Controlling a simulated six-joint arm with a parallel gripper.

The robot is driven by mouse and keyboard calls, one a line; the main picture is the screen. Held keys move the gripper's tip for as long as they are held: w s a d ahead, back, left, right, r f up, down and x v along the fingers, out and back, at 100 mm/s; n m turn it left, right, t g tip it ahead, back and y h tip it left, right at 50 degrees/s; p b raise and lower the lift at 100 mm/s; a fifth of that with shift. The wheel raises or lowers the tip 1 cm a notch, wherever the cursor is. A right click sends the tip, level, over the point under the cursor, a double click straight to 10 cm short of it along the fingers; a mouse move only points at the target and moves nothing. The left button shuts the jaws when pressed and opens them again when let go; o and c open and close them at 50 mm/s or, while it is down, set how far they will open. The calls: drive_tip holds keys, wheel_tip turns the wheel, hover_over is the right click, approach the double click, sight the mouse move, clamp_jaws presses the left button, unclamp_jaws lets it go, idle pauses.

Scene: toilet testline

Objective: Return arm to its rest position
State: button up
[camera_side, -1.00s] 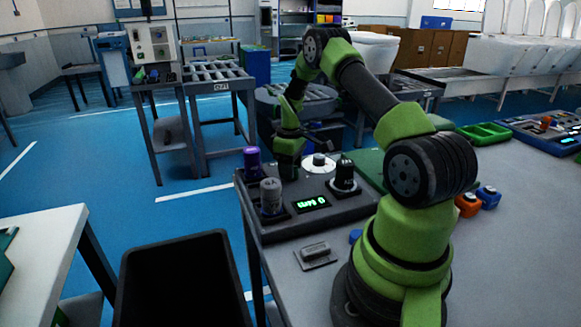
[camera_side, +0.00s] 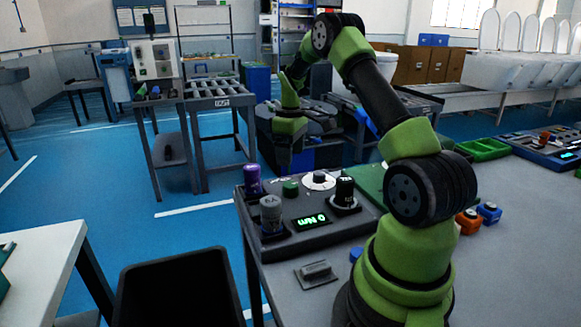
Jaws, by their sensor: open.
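The gripper is apart from the console's parts: a purple-topped cylinder (camera_side: 253,181), a grey cylinder (camera_side: 271,215), a green button (camera_side: 290,188), a white dial (camera_side: 318,180) and a black cylinder (camera_side: 345,192). A small display (camera_side: 312,221) glows green.
A grey block on a plate (camera_side: 316,271) lies in front of the console. A black bin (camera_side: 178,290) stands at lower left. A roller stand (camera_side: 219,92) is behind.

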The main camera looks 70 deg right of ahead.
drive_tip(key=shift+r, duration=0.35)
drive_tip(key=a+r+m+t, duration=0.2)
drive_tip(key=a+r+t, duration=0.1)
drive_tip(key=a+r, duration=1.15)
drive_tip(key=s+a+r+m+t+y, duration=0.2)
drive_tip(key=s+a+t, duration=0.2)
drive_tip(key=s+a, duration=1)
drive_tip(key=shift+s+a+r, duration=0.2)
drive_tip(key=shift+a, duration=0.2)
